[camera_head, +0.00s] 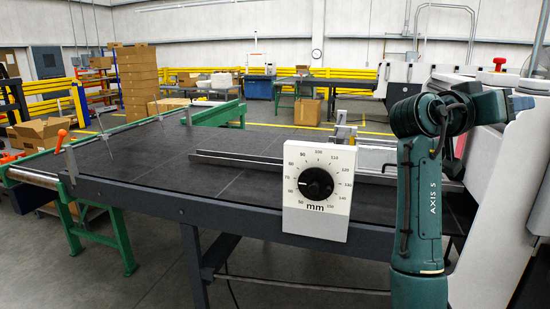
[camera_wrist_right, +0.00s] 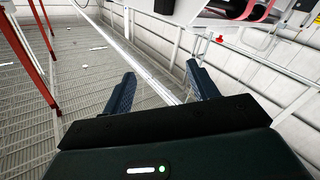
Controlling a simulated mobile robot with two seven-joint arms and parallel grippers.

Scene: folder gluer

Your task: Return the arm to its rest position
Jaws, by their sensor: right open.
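My right arm (camera_head: 420,200) stands up at the right of the head view, with its elbow bent and the forearm reaching toward the right edge. The right gripper's fingers are not clear in the head view. In the right wrist view my right gripper (camera_wrist_right: 162,92) shows two dark blue fingers, apart and with nothing between them. My left arm and gripper are not in view. A white dial panel (camera_head: 319,190) with a black knob (camera_head: 315,183) and a millimetre scale is mounted on the front edge of the dark table (camera_head: 180,165), left of my right arm.
A white machine body (camera_head: 500,190) stands close at the right, beside and behind my arm. A metal rail (camera_head: 240,160) crosses the table. Stacked cartons (camera_head: 138,80) and yellow barriers (camera_head: 220,72) stand far behind. Open floor (camera_head: 160,265) lies in front of the table at the left.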

